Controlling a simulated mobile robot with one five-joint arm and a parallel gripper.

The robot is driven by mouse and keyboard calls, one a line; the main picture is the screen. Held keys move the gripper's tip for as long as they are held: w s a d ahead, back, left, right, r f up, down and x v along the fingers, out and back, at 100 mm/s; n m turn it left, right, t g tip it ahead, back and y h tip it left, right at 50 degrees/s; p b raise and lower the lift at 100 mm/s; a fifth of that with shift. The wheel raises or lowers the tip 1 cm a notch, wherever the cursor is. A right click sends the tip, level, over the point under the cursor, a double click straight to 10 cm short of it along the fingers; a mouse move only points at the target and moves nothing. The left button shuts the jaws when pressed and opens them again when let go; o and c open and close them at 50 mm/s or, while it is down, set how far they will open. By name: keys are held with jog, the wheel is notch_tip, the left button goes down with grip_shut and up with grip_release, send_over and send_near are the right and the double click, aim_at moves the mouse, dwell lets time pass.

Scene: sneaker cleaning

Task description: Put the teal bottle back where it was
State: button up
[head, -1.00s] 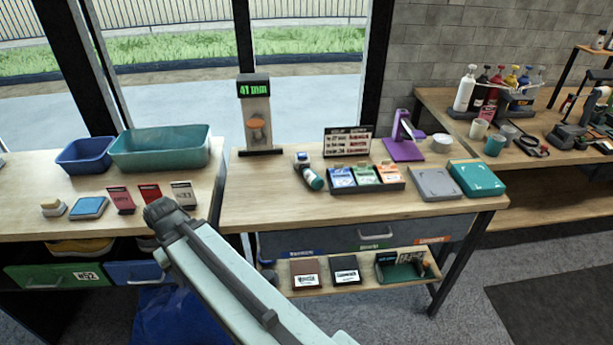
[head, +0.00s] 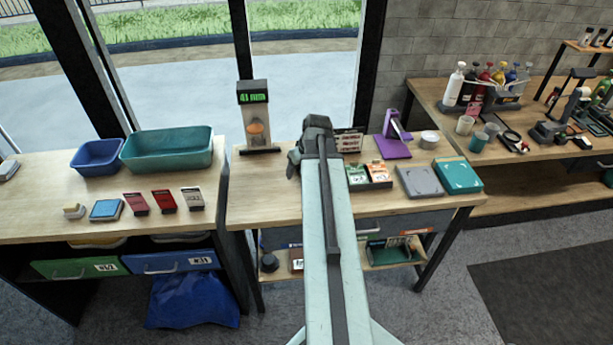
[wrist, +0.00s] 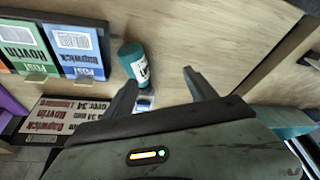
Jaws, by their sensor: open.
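The teal bottle (wrist: 132,62) lies on its side on the wooden table in the wrist view, with a white label and a pale blue-white end piece (wrist: 145,102) pointing toward my gripper. My gripper (wrist: 163,85) is open, and its two dark fingers reach toward the bottle, with the pale end between them. The bottle body lies mostly beyond the left fingertip. In the head view my gripper (head: 300,160) is over the middle table and hides the bottle.
A card holder with blue, green and orange cards (head: 368,175) stands right of my arm. A dispenser with a green display (head: 254,118), a sign (head: 349,141) and a purple stand (head: 394,140) are at the back. Bare tabletop (head: 262,190) is left of my arm.

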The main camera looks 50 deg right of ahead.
jog(key=d, duration=0.1)
jog(key=s+d, duration=0.2)
jog(key=d, duration=0.1)
jog(key=shift+s+r, duration=0.1)
jog(key=shift+s, duration=0.15)
jog(key=b+x, duration=0.2)
jog(key=x, duration=0.1)
jog(key=shift+b, duration=0.4)
jog(key=b+x, duration=0.4)
jog(key=x, duration=0.1)
jog(key=shift+w+b, duration=0.25)
jog(key=shift+b, duration=0.1)
jog(key=shift+r, duration=0.25)
grip_shut()
notch_tip(320, 180, up, 10)
jog(key=p, duration=1)
jog(key=shift+r+p, duration=0.15)
jog(key=shift+p, duration=0.25)
